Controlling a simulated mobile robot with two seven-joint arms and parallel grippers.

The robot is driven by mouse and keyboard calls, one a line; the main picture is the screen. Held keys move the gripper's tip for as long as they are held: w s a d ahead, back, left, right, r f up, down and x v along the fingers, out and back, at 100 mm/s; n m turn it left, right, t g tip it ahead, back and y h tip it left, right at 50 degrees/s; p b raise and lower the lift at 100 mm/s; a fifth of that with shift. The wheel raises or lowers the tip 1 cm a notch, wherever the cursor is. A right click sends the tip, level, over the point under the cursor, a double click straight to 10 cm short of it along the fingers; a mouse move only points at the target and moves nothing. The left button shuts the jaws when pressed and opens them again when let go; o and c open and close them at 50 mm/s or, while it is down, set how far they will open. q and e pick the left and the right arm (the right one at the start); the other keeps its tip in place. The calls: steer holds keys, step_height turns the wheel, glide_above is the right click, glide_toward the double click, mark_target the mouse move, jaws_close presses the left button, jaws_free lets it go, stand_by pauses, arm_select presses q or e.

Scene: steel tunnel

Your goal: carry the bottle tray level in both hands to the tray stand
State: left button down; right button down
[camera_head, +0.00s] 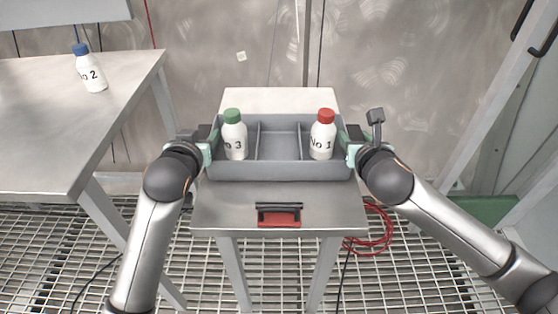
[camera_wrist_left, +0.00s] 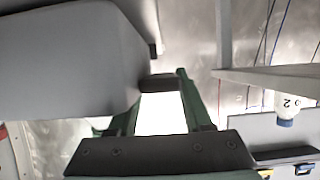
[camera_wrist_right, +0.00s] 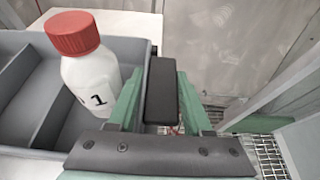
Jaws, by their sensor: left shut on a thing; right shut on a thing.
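The grey bottle tray (camera_head: 280,170) looks level over the small steel-topped stand (camera_head: 215,215); I cannot tell whether it touches the top. A green-capped bottle marked 3 (camera_head: 234,138) stands upright in its left compartment, and a red-capped bottle marked No 1 (camera_head: 322,138) in its right one. The middle compartment is empty. My left gripper (camera_head: 209,150) is shut on the tray's left end; the tray's underside (camera_wrist_left: 70,65) fills the upper left of the left wrist view. My right gripper (camera_head: 353,152) is shut on the right end, beside bottle 1 (camera_wrist_right: 90,80).
A blue-capped bottle marked 2 (camera_head: 91,72) stands on the steel table (camera_head: 60,130) at left. A red and black item (camera_head: 279,215) lies at the stand's front edge. A white surface (camera_head: 280,99) shows behind the tray. Red cable (camera_head: 375,232) lies on the grating floor.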

arm_select(q)
steer(key=shift+f, duration=0.3)
arm_select(e)
steer(key=shift+f, duration=0.3)
arm_select(q)
steer(key=shift+c, duration=1.6)
jaws_free()
arm_select(e)
steer(key=shift+c, duration=1.6)
jaws_free()
arm_select(q)
steer(key=shift+r, duration=0.1)
arm_select(e)
steer(key=shift+r, duration=0.1)
